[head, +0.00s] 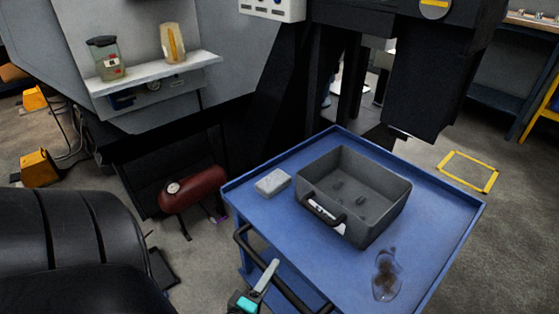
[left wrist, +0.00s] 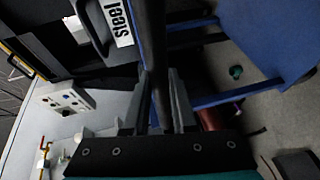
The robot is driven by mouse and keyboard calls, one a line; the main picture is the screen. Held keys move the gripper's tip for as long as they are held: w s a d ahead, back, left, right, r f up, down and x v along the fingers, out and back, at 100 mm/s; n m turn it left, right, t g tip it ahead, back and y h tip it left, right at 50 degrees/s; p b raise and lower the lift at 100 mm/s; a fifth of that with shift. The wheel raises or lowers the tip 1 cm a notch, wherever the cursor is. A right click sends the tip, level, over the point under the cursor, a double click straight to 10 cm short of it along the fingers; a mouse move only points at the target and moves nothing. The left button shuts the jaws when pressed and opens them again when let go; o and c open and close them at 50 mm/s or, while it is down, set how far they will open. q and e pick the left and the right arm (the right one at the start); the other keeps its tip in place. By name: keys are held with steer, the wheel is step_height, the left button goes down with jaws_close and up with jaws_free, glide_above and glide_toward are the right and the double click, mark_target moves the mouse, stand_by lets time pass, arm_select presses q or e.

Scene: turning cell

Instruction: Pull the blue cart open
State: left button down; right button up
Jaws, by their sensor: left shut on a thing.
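The blue cart (head: 290,225) stands at the lower right of the head view. Its dark handle bar (head: 242,243) runs along its near left edge. My left gripper (head: 270,268) is shut on this bar near its middle. In the left wrist view the bar (left wrist: 154,45) passes between the two fingers of the gripper (left wrist: 157,105). Blue parts of the cart frame (left wrist: 245,95) show to the right there. My right gripper is not in view.
On the cart top are a grey bin (head: 375,185) with a label, a pale block (head: 272,182) and a brown-stained clear patch (head: 386,275). A red tank (head: 193,190) lies left of the cart. A yellow floor square (head: 468,171) is at right.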

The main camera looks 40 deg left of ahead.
arm_select(q)
steer(key=shift+s, duration=0.3)
steer(key=c, duration=0.7)
jaws_free()
steer(key=shift+c, duration=0.2)
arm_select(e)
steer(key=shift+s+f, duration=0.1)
arm_select(q)
steer(key=p+v, duration=0.3)
steer(key=v, duration=1.2)
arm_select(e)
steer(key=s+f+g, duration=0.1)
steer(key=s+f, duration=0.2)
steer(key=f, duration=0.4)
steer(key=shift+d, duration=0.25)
arm_select(q)
steer(key=shift+s, duration=0.1)
